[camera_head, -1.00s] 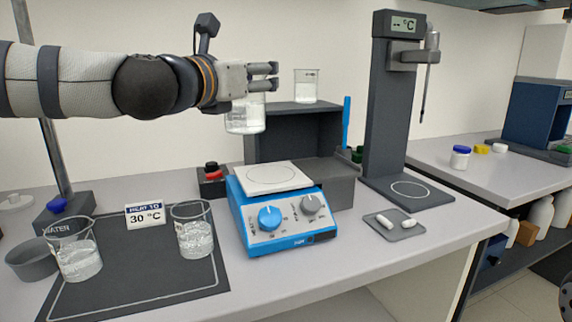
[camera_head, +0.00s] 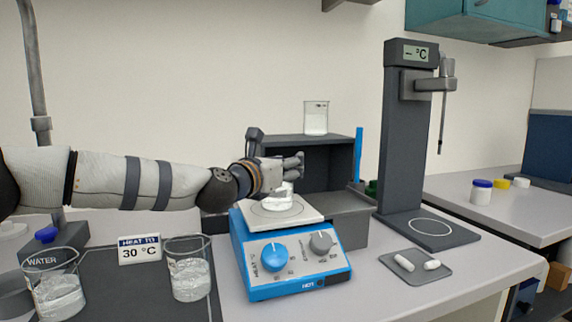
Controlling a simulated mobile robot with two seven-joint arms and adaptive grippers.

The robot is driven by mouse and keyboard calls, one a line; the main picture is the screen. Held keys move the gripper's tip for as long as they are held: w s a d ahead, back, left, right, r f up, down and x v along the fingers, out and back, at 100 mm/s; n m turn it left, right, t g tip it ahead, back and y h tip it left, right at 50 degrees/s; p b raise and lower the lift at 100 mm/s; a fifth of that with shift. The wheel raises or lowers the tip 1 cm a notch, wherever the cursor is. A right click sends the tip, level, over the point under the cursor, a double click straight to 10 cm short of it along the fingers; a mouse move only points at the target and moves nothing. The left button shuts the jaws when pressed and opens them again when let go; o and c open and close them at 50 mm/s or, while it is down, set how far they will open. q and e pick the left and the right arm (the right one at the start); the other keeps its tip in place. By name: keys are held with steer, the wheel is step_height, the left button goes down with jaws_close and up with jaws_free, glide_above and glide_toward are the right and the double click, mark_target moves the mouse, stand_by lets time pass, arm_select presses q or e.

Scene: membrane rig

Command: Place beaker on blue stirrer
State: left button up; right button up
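The blue stirrer (camera_head: 292,262) stands in the middle of the bench, with a white top plate (camera_head: 308,214) marked with a ring. My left gripper (camera_head: 296,166) is over this plate, its fingers closed around a clear beaker (camera_head: 279,201). The gripper hides much of the beaker's upper part. The beaker's base is within the ring, on the plate or very close above it; I cannot tell which. It looks upright. My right gripper is not in view.
Two beakers of clear liquid, one labelled WATER (camera_head: 55,288) and another (camera_head: 189,275), stand on a dark mat at left. A dark shelf (camera_head: 339,151) behind the stirrer bears another beaker (camera_head: 316,118).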

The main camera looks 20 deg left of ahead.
arm_select(q)
steer(key=shift+f, duration=0.15)
steer(key=o, duration=1.5)
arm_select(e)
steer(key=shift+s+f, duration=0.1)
arm_select(q)
steer(key=shift+o, duration=0.2)
steer(key=shift+s+r, duration=0.15)
steer(key=shift+r, duration=0.25)
steer(key=p+v, duration=0.1)
steer(key=v, duration=0.9)
steer(key=shift+s+a, duration=0.15)
steer(key=shift+s, duration=0.15)
steer(key=shift+s+a+f, duration=0.1)
steer(key=shift+s+f, duration=0.15)
steer(key=shift+s, duration=0.3)
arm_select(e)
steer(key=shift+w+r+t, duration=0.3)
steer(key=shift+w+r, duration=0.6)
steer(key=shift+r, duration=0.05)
